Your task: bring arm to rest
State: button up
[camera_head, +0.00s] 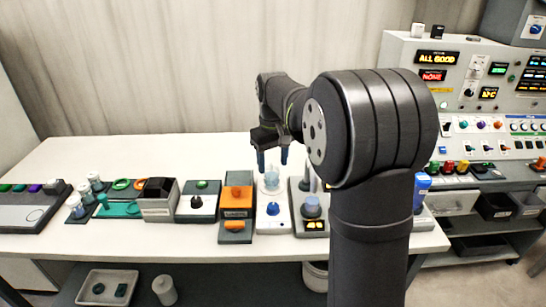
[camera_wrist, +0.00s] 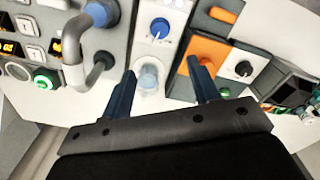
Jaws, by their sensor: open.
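My gripper (camera_head: 272,160) is open above the row of stations, with its two blue fingers pointing down. In the wrist view the open fingers (camera_wrist: 165,98) are spread wide, and nothing is held between them. A clear, pale cylinder (camera_wrist: 148,80) stands on a white station with a blue knob (camera_wrist: 160,28), beside the left finger in that view. In the head view this white station (camera_head: 272,225) lies just under my gripper, with the pale cylinder (camera_head: 270,178) at its back. I cannot tell whether a finger touches the cylinder.
An orange station (camera_head: 238,191) stands left of the white one, and a grey station with a blue-grey knob (camera_head: 311,206) stands right. Further left are a dark box (camera_head: 158,190) and white-capped bottles (camera_head: 76,206). A control panel (camera_head: 465,60) stands at right. The table's back left (camera_head: 110,155) is clear.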

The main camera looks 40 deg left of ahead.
aim_at(273, 205)
jog(key=shift+r, duration=0.6)
notch_tip(273, 205, down, 18)
jog(key=shift+r, duration=0.25)
dwell(0.5)
